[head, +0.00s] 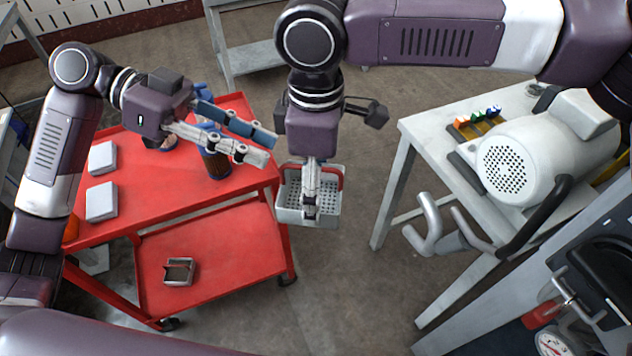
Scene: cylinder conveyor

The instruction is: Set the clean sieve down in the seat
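A light grey basket with a perforated floor (328,207) and red bar at its rim is at the right end of the red cart; it looks like a sieve, but I cannot tell whether it is the clean one. My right gripper (311,208) points down over it, its fingers seen edge-on; whether they grip it is hidden. My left gripper (264,146) is open, its fingers apart, above the cart's right end. A brown, blue-rimmed cylinder (216,166) stands partly under it. A small metal bracket (179,271) on the lower shelf may be the seat; I cannot tell.
The red cart (190,205) also carries two white blocks (102,202) and another blue-and-brown item, partly hidden. A pale table (415,128) at right holds a large white drum-shaped machine (545,155) and a small rack of coloured pieces (474,123). Bare floor lies between cart and table.

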